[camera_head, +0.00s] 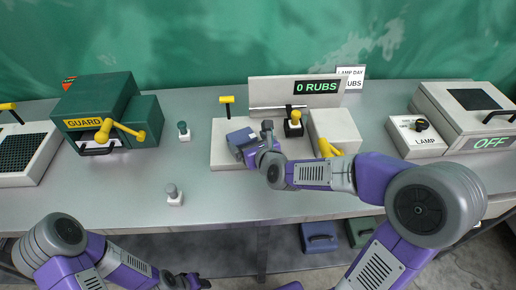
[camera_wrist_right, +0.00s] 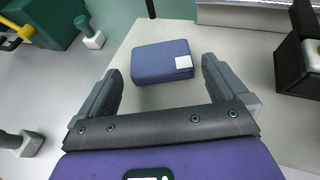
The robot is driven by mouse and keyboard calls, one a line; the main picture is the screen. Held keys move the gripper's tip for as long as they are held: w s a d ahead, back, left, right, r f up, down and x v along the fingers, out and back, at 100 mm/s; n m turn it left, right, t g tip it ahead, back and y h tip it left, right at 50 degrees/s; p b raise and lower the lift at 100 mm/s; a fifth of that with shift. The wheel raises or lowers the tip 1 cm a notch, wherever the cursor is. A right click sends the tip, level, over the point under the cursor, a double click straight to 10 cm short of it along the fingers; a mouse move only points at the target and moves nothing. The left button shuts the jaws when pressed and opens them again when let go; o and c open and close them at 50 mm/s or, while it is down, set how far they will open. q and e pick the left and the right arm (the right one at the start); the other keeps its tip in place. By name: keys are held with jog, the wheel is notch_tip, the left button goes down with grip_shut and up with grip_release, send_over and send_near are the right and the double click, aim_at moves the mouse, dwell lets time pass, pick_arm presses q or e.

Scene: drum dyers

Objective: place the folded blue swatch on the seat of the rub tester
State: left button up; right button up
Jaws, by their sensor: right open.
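The folded blue swatch (camera_head: 238,138) lies flat on the left part of the pale bed of the rub tester (camera_head: 222,160), under the "0 RUBS" display. In the right wrist view the swatch (camera_wrist_right: 158,60) rests just beyond and between the fingertips, with a white label on its near right corner. My right gripper (camera_head: 256,142) is open, and its fingers (camera_wrist_right: 162,72) are apart with no visible contact on the swatch. A seat marking under the swatch cannot be seen. My left gripper (camera_head: 188,281) is low at the bottom edge, its jaws too small to judge.
The green guard box (camera_head: 105,110) and lamp box (camera_head: 416,135) flank the tester.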

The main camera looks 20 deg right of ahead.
jog(key=v, duration=0.6)
jog(key=shift+s+p, duration=0.3)
jog(key=shift+s, duration=0.15)
jog(key=shift+r, duration=0.1)
